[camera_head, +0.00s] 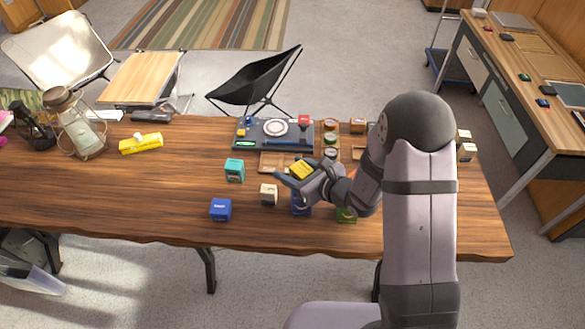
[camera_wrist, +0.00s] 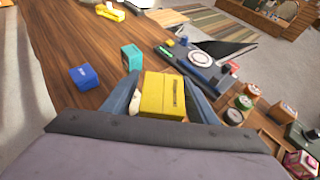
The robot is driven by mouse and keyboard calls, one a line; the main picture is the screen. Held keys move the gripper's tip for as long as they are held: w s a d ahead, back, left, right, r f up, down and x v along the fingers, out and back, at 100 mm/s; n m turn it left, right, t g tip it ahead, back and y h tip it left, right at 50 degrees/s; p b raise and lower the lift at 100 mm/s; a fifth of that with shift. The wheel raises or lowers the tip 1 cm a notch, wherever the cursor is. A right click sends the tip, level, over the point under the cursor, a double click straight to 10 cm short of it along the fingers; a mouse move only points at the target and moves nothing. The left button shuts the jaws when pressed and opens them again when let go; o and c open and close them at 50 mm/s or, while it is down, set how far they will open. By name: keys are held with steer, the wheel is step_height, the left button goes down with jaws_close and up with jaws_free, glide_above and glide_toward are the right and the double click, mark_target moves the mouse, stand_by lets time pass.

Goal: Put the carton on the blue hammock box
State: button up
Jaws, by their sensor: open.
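A yellow box (camera_head: 302,169), which may be the carton, shows at the tip of my gripper (camera_head: 298,183). In the wrist view the yellow box (camera_wrist: 163,96) lies between the two fingers of my open gripper (camera_wrist: 165,92); I cannot tell if they touch it. A blue box with white lettering (camera_head: 221,210) stands near the table's front edge, left of my gripper; it also shows in the wrist view (camera_wrist: 84,77). The lettering is too small to tell which is the hammock box.
A teal box (camera_head: 234,170) and a cream box (camera_head: 268,194) stand left of my gripper. A green box (camera_head: 346,215) is partly hidden by my arm. Behind are a dark tray (camera_head: 245,147) and several round tins (camera_head: 330,138). The wooden table (camera_head: 110,195) is clear at front left.

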mark_target(308, 175)
steer(key=shift+s+d+f+p, duration=0.1)
steer(key=shift+s+p, duration=0.15)
steer(key=shift+p, duration=0.05)
steer(key=shift+d, duration=0.15)
steer(key=v, duration=0.4)
steer(key=r+b+v, duration=0.1)
steer(key=v, duration=0.4)
steer(key=shift+r, duration=0.1)
steer(key=shift+p+v, duration=1.1)
steer(key=shift+p, duration=0.15)
